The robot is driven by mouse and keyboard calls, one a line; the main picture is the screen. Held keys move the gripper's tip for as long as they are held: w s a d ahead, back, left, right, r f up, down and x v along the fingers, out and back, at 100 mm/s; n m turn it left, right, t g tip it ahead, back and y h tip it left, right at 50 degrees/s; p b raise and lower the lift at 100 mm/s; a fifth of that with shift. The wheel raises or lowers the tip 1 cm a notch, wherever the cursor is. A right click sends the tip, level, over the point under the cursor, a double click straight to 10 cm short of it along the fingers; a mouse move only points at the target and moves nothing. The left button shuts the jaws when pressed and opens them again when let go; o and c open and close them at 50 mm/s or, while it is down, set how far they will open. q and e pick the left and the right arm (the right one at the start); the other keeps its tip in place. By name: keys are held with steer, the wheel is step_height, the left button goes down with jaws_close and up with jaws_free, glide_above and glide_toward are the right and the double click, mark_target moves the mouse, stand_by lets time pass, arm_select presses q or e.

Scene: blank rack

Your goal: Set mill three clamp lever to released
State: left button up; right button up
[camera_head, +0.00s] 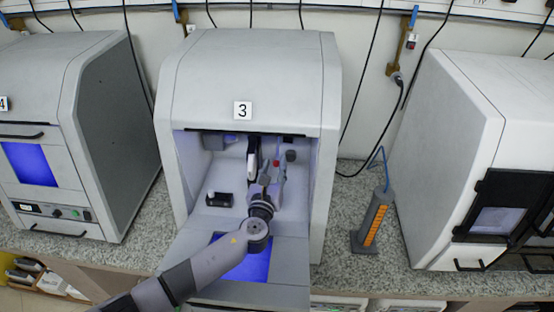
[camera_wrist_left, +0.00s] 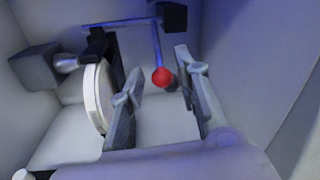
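Mill three (camera_head: 190,95), a grey cabinet labelled 3, stands with its front open. Inside, the clamp lever's red ball knob (camera_head: 276,163) shows close to my left gripper (camera_head: 270,176), which reaches in from the front. In the left wrist view the red knob (camera_wrist_left: 161,77) appears between the two spread fingers of my left gripper (camera_wrist_left: 160,79), with a gap on each side. The gripper is open and holds nothing. The lever's lower part is largely hidden. A white disc (camera_wrist_left: 98,97) stands upright left of the fingers. My right gripper is not in view.
The mill's side walls and its lowered front door with a blue window (camera_head: 245,266) surround my left arm. Mill 4 (camera_head: 65,75) stands left, another machine (camera_head: 440,130) right. A grey and orange holder (camera_head: 374,222) stands on the counter right of mill three.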

mark_target(276, 163)
arm_select(q)
steer(key=w, duration=0.1)
steer(key=w+b, duration=0.1)
steer(key=w, duration=0.2)
steer(key=shift+d, duration=0.25)
steer(key=shift+s, duration=0.1)
steer(key=shift+c, duration=0.2)
jaws_close()
